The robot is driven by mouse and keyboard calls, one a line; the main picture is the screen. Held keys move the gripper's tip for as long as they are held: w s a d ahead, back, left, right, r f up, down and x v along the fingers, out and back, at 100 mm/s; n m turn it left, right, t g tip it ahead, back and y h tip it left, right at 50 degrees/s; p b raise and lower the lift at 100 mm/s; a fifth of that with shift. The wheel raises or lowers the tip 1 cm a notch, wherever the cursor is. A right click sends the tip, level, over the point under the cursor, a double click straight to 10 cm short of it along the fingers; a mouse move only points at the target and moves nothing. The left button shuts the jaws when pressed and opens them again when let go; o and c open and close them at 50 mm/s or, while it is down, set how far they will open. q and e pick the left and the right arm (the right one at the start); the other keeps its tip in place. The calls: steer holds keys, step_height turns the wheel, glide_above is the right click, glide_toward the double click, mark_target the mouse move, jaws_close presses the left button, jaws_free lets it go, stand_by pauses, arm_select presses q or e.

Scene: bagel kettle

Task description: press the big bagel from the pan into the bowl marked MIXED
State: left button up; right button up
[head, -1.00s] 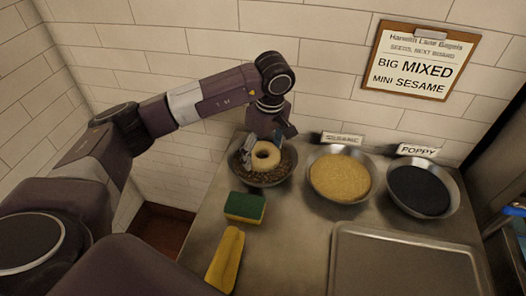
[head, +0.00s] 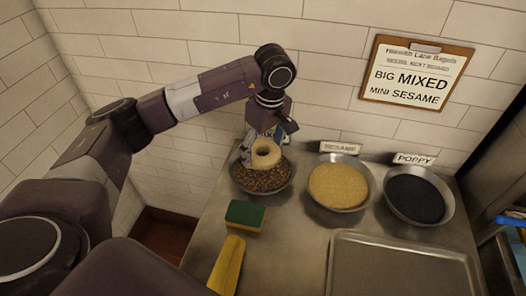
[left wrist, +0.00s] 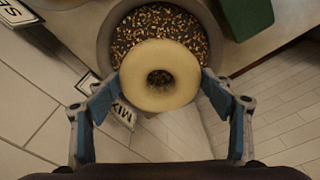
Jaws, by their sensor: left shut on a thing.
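The big bagel (head: 266,153), pale and plain on the side that shows, is held at the bowl of mixed dark and light seeds (head: 262,178). My left gripper (head: 267,140) is shut on it. In the left wrist view the bagel (left wrist: 160,95) sits between the two fingertips (left wrist: 163,80), with the seed bowl (left wrist: 108,30) behind it. The bagel appears raised above the seeds, and its underside is hidden. A card partly reading MIX (left wrist: 122,112) stands by that bowl. The metal pan (head: 400,242) at lower right shows an empty surface. My right gripper is out of view.
A sesame bowl (head: 338,187) and a poppy bowl (head: 416,194) stand to the right. A green and yellow sponge (head: 245,214) and a yellow object (head: 228,265) lie in front. A wall sign (head: 416,74) reads BIG MIXED, MINI SESAME.

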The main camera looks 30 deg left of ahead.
arm_select(q)
step_height(320, 180, up, 5)
steer(key=shift+r+p, duration=0.15)
steer(key=shift+p, duration=1.05)
